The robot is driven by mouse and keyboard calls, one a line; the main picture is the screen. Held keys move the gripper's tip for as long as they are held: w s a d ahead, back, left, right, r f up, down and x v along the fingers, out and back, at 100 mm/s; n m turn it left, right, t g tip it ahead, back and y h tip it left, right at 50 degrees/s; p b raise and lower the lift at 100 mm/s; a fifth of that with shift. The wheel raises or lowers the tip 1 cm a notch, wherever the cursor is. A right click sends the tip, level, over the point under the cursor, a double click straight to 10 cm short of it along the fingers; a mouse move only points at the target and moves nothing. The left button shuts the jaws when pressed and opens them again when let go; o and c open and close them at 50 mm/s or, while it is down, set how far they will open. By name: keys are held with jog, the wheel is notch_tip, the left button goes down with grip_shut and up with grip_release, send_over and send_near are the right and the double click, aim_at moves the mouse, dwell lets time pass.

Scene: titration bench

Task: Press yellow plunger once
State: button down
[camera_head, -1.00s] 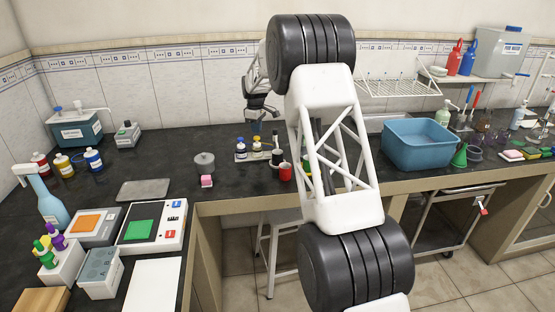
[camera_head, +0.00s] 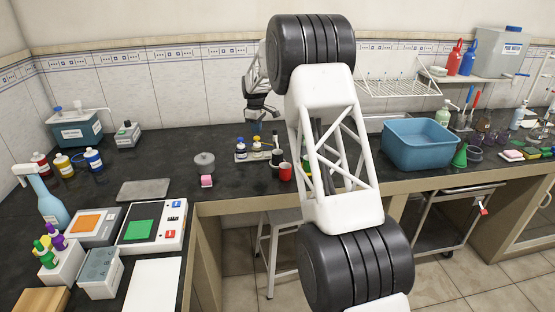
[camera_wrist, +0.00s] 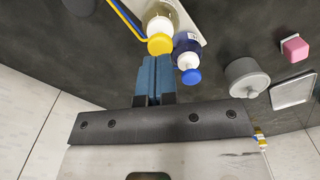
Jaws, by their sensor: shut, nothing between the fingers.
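The yellow plunger (camera_wrist: 160,44) tops a pale bottle in the wrist view, and it also shows small in the head view (camera_head: 257,139). My gripper (camera_wrist: 154,58) has its blue fingers pressed together with nothing between them. Its tips are right beside the near edge of the yellow plunger in the wrist view; I cannot tell if they touch. In the head view my gripper (camera_head: 256,131) hangs just above the yellow-topped bottle.
A dark bottle (camera_head: 276,156) and a red cup (camera_head: 285,172) stand to the right of the holder. A grey round pot (camera_head: 204,160) and a pink block (camera_head: 207,181) are to its left. A blue basin (camera_head: 418,145) is farther right. Dark bench top between these is free.

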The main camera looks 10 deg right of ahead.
aim_at(257, 137)
jog(key=shift+f, duration=1.85)
jog(key=shift+r, duration=1.8)
jog(key=shift+r, duration=0.15)
notch_tip(257, 137, up, 6)
jog(key=shift+f, duration=0.15)
dwell(0.6)
